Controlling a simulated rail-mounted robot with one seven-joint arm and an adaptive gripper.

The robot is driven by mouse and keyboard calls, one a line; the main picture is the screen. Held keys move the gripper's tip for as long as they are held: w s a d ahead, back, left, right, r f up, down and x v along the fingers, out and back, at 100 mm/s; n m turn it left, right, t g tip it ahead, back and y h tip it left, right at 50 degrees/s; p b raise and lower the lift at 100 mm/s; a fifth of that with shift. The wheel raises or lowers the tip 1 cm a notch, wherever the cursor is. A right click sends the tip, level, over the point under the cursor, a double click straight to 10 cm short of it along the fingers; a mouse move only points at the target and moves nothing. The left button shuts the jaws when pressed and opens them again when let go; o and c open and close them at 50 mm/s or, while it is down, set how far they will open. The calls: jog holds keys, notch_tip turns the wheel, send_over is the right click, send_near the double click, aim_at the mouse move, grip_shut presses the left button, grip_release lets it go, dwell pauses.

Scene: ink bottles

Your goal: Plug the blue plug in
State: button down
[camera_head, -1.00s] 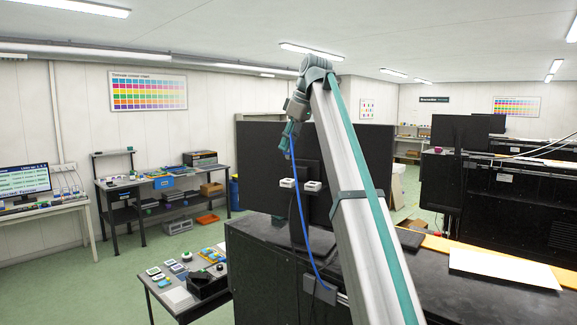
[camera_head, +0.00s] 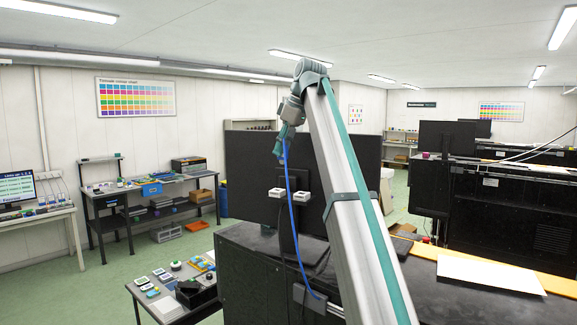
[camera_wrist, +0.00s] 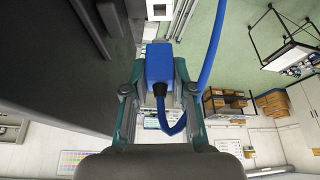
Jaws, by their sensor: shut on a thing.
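The blue plug (camera_wrist: 159,64) sits between the fingers of my gripper (camera_wrist: 159,52) in the wrist view, and the gripper is shut on it. Its blue cable (camera_wrist: 213,50) loops back from the plug and runs up out of that view. The cable (camera_head: 292,215) hangs from the gripper to a grey box (camera_head: 316,299). A white box (camera_wrist: 160,9) shows ahead of the plug in the wrist view, with a visible gap.
A large dark screen (camera_head: 250,170) stands behind the boxes on a black cabinet (camera_head: 240,270). A low table (camera_head: 160,305) with small items is at lower left. A dark panel (camera_wrist: 60,60) fills the wrist view's upper left. Green floor is open at left.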

jog(key=shift+s+d+f+p, duration=0.25)
jog(key=shift+s+d+f, duration=0.15)
jog(key=shift+d+f, duration=0.7)
jog(key=shift+s+d+f+p, duration=0.25)
jog(key=shift+s+d+f, duration=0.2)
jog(key=shift+d+f, duration=0.65)
jog(key=shift+s+d+f+p, duration=0.35)
jog(key=shift+d+f, duration=0.3)
jog(key=shift+f, duration=0.85)
jog(key=shift+f, duration=0.9)
dwell(0.3)
jog(key=shift+c, duration=1.9)
grip_release()
jog(key=shift+r, duration=0.2)
notch_tip(320, 180, up, 8)
jog(key=shift+f, duration=0.2)
